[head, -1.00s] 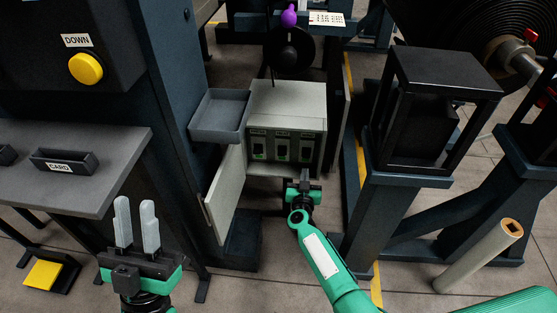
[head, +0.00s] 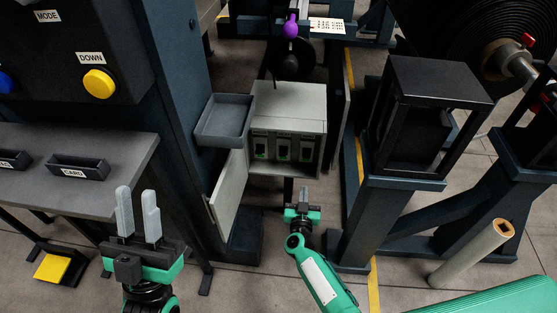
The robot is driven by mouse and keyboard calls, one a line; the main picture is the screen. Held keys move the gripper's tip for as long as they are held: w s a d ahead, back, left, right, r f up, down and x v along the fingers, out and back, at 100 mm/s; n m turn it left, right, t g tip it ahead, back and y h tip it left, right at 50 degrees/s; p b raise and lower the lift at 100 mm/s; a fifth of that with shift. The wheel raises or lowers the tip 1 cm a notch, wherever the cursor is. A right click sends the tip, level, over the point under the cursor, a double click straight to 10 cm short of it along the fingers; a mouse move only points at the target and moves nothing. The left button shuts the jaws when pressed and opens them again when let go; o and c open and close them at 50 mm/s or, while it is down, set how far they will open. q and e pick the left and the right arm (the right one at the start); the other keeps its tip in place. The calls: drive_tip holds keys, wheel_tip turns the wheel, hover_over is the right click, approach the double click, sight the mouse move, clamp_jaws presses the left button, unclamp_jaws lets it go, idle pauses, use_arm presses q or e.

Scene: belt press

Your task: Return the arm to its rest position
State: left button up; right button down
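My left gripper (head: 138,214) stands at the lower left with its two pale fingers pointing up and apart. It is open, with nothing between the fingers. My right arm comes in from the lower right, and its gripper (head: 303,200) is in front of and below the open grey cabinet (head: 288,100). It is clear of the breakers (head: 283,149) inside. Its fingers are small and dark at this angle, so I cannot tell whether they are open or shut. No held object shows there.
The cabinet door (head: 228,195) hangs open to the left, below a grey tray (head: 225,120). A grey table (head: 75,185) with a CARD holder (head: 78,167) is at left.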

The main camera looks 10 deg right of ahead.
drive_tip(key=shift+s+a, duration=0.2)
drive_tip(key=shift+s, duration=0.4)
drive_tip(key=shift+r, duration=0.1)
